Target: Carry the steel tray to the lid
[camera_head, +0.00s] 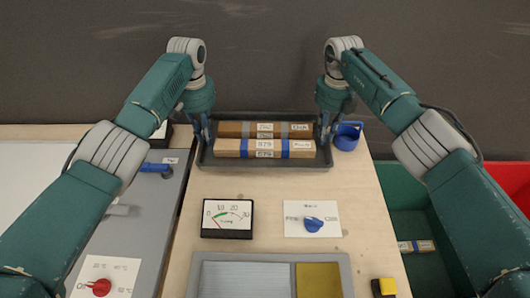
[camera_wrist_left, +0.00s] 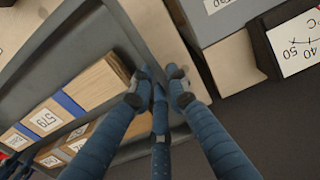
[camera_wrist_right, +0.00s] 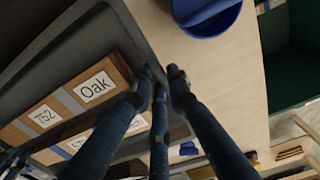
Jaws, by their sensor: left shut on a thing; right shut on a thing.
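The steel tray (camera_head: 265,163) is dark grey and lies at the far end of the wooden worktop; I cannot tell whether it touches the wood. It holds labelled wooden blocks (camera_head: 230,148) with grey and blue bands. My left gripper (camera_head: 205,132) is shut on the tray's left rim, and the tray shows in the left wrist view (camera_wrist_left: 75,52). My right gripper (camera_head: 325,132) is shut on its right rim, seen in the right wrist view (camera_wrist_right: 90,38). A grey panel (camera_head: 150,215) with a blue handle (camera_head: 157,168), left of the worktop, looks like the lid.
A blue cup (camera_head: 347,137) stands close to the tray's right side. A gauge (camera_head: 227,219), a card with a blue knob (camera_head: 311,219) and a grey two-part holder (camera_head: 270,257) lie nearer me. Green (camera_head: 405,200) and red (camera_head: 512,180) bins are at right.

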